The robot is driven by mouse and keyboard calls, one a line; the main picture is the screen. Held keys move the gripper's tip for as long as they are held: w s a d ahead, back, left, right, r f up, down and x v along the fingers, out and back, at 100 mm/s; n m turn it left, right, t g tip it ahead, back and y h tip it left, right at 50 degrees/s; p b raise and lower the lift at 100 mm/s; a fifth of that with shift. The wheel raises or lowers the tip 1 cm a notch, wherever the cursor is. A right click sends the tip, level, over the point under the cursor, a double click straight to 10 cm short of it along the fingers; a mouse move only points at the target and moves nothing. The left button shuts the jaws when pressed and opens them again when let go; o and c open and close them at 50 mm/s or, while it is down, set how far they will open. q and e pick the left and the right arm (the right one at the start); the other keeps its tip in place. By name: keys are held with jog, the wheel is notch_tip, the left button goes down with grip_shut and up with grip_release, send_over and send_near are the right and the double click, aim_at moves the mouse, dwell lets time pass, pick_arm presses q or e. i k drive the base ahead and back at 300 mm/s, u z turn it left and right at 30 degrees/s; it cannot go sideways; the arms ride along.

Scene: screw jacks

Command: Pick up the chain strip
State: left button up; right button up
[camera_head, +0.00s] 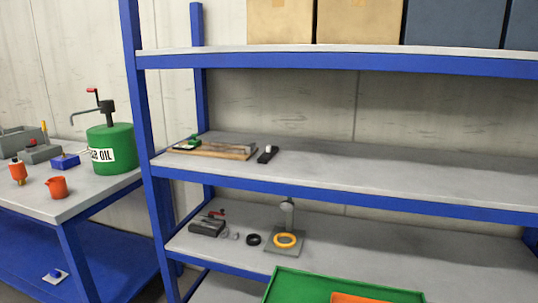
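I cannot pick out a chain strip for certain. On the middle shelf (400,185) a flat brown board (238,154) lies at the left end, with a small green and red item (187,143) and a greyish strip-like shape on it; they are too small to tell more. A short black piece with a pale end (267,154) lies just right of the board. Neither of my grippers shows in the head view.
The lower shelf holds a dark grey tool (207,226), a black ring (253,240) and a yellow ring (286,240) at a grey stand. A green tray (285,285) is in front. Blue posts (147,120) frame the shelves. A bench with a green oil can (112,150) stands left.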

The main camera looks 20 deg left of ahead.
aim_at(271, 150)
jog(key=u, duration=0.3)
jog(key=k, duration=0.4)
jog(key=u, duration=2)
jog(key=i, duration=0.95)
jog(key=z, duration=0.75)
jog(key=i, duration=0.65)
jog(key=z, duration=0.6)
